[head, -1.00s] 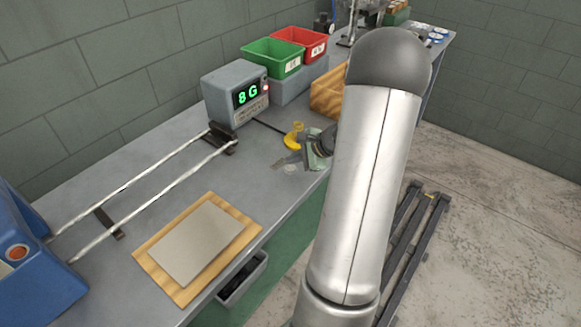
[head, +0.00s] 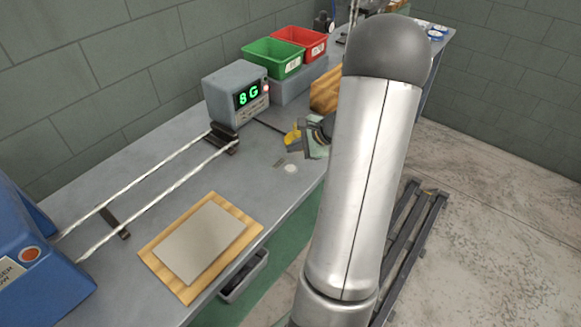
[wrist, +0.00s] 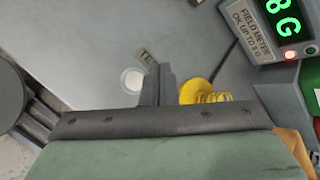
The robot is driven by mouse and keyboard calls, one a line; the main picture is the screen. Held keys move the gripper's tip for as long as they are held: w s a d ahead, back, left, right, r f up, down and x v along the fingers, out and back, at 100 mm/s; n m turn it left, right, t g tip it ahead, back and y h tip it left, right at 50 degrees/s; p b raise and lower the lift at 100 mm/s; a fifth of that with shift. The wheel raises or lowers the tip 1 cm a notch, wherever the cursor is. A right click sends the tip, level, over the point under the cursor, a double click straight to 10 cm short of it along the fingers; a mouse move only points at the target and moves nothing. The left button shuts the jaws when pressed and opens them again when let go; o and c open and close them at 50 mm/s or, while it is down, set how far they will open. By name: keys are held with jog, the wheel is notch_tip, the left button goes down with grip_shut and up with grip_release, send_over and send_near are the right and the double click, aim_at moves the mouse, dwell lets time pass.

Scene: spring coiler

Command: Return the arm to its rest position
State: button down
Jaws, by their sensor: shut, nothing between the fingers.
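My gripper (head: 308,130) hangs above the grey bench near its right edge, partly behind my arm. In the wrist view its fingers (wrist: 157,82) are together with nothing between them. They point at the bench between a round white disc (wrist: 132,80) and a yellow dish with a yellow coil (wrist: 198,93). The disc (head: 291,168) also shows bare on the bench in the head view. The yellow dish (head: 291,139) is partly hidden behind the gripper there.
A grey field meter (head: 236,98) reading "8 G" stands at the wall. Green (head: 272,58) and red (head: 300,43) bins are behind it. A blue machine (head: 35,265) with two rails is at the left. A wooden board with a grey plate (head: 200,243) lies in front.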

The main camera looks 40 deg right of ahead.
dwell(0.5)
jog(key=s+a+r+n+g, duration=0.2)
jog(key=a+n, duration=0.1)
jog(key=a, duration=0.4)
jog(key=s+a+r+n+g+y, duration=0.1)
jog(key=a+r+n, duration=0.1)
jog(key=a+n, duration=0.35)
jog(key=s+a+r+n+g, duration=0.2)
jog(key=a, duration=0.7)
jog(key=s+a+r+n+g+h, duration=0.1)
jog(key=s+a+n+h, duration=0.1)
jog(key=s+a+n, duration=0.2)
jog(key=s+a+r+n+g+h, duration=0.1)
jog(key=s+a+n+g+h, duration=0.1)
jog(key=s+a+n, duration=0.2)
jog(key=s+n, duration=0.3)
jog(key=s, duration=0.4)
jog(key=shift+a+n+h, duration=0.2)
jog(key=shift+n+h, duration=0.15)
jog(key=shift+h, duration=0.05)
